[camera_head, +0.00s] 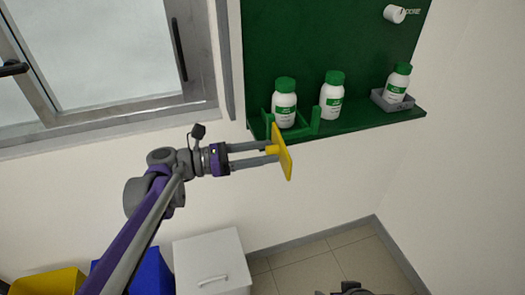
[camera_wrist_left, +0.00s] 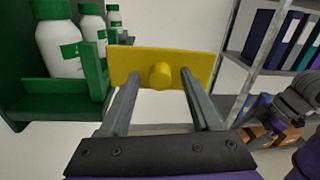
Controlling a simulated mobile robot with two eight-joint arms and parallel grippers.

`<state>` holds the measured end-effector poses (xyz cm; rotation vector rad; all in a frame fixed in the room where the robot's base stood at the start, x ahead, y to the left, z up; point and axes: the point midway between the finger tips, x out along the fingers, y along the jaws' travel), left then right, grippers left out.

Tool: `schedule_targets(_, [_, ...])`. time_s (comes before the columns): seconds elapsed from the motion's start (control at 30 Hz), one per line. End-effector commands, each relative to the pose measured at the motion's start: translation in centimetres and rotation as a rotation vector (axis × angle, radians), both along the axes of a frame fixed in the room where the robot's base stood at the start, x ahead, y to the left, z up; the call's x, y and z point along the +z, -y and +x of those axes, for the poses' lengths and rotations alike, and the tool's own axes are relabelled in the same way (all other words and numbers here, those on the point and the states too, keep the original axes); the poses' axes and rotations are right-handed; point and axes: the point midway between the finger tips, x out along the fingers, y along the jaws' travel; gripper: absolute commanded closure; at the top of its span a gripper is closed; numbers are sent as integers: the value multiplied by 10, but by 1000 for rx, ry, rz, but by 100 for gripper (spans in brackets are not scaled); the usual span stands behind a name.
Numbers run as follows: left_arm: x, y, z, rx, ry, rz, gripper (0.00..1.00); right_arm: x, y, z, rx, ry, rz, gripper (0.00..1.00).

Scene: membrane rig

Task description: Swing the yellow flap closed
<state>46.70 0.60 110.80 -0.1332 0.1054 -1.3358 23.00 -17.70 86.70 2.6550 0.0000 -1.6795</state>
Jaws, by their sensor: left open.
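The yellow flap (camera_head: 287,158) stands out at the front edge of the green shelf, beside the green holder (camera_head: 300,130). In the left wrist view the flap (camera_wrist_left: 215,66) is a flat yellow plate with a round knob (camera_wrist_left: 161,76) on its face. My left gripper (camera_head: 274,154) is open, with one finger on either side of the knob. Small gaps show between the fingers and the knob in the left wrist view (camera_wrist_left: 160,88). The fingertips are close to the plate. The flap's hinge is not clearly visible. Parts of my right arm show, but its jaws cannot be made out.
White bottles with green caps stand on the green shelf (camera_head: 375,124): one in the holder (camera_head: 285,102), one beside it (camera_head: 332,96), one in a grey tray (camera_head: 396,85). A white cabinet (camera_head: 212,262) and coloured bins stand below. A shelf rack (camera_wrist_left: 270,80) shows at right.

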Motion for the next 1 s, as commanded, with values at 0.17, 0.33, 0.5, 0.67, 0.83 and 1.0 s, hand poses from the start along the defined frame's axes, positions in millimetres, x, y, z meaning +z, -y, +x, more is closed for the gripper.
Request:
schedule_targets(0.17, [0,0,0,0,0,0,39,0,0,0,0,0,0,0])
schedule_targets(0.33, [0,0,0,0,0,0,70,0,0,0,0,0,0,0])
schedule_targets(0.5, [0,0,0,0,0,0,100,0,0,0,0,0,0,0])
schedule_targets(0.67, [0,0,0,0,0,0,100,0,0,0,0,0,0,0])
schedule_targets(0.83, [0,0,0,0,0,0,100,0,0,0,0,0,0,0])
schedule_targets(1.0, [0,0,0,0,0,0,100,0,0,0,0,0,0,0])
